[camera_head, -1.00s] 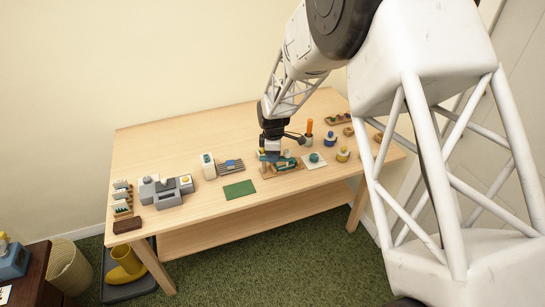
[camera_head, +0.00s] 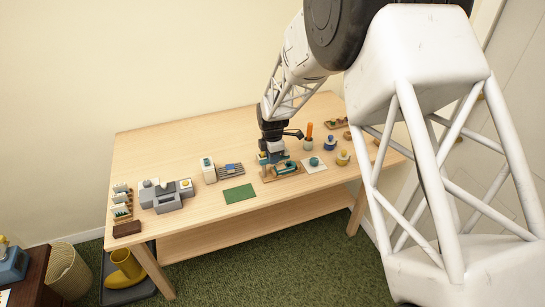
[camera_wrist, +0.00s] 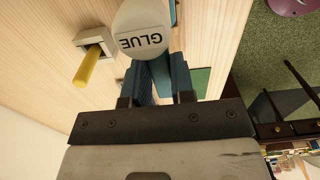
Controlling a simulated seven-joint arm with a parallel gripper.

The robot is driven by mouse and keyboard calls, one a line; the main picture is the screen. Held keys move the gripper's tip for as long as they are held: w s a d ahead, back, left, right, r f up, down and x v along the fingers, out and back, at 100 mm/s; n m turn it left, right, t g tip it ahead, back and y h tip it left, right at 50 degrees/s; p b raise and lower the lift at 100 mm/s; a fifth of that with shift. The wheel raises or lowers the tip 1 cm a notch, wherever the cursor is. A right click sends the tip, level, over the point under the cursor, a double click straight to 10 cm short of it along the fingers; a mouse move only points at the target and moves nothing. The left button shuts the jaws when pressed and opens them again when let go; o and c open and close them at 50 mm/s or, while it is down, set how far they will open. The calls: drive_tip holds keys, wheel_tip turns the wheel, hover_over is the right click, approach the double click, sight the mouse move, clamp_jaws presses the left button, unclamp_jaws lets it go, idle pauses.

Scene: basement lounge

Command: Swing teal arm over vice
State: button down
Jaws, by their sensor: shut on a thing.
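My gripper (camera_head: 271,157) points down at the left end of a wooden base (camera_head: 297,175) on the table. Its jaws are closed on a blue-teal part, which I take to be the teal arm (camera_head: 264,161). A green-teal piece (camera_head: 287,168), probably the vice, sits on the base just right of the gripper. In the wrist view a pale round top marked GLUE (camera_wrist: 142,28) lies just beyond the jaws and hides part of what they hold. The exact grip and the angle of the arm over the vice are hard to tell.
A green mat (camera_head: 239,193) lies to the left in front. Farther left are a white box (camera_head: 208,170) and a grey machine (camera_head: 165,195). The table's back left is clear.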

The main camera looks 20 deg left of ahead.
drive_tip(key=c, duration=1)
unclamp_jaws()
drive_tip(key=shift+o, duration=0.2)
drive_tip(key=shift+r, duration=0.15)
drive_tip(key=shift+r, duration=3.75)
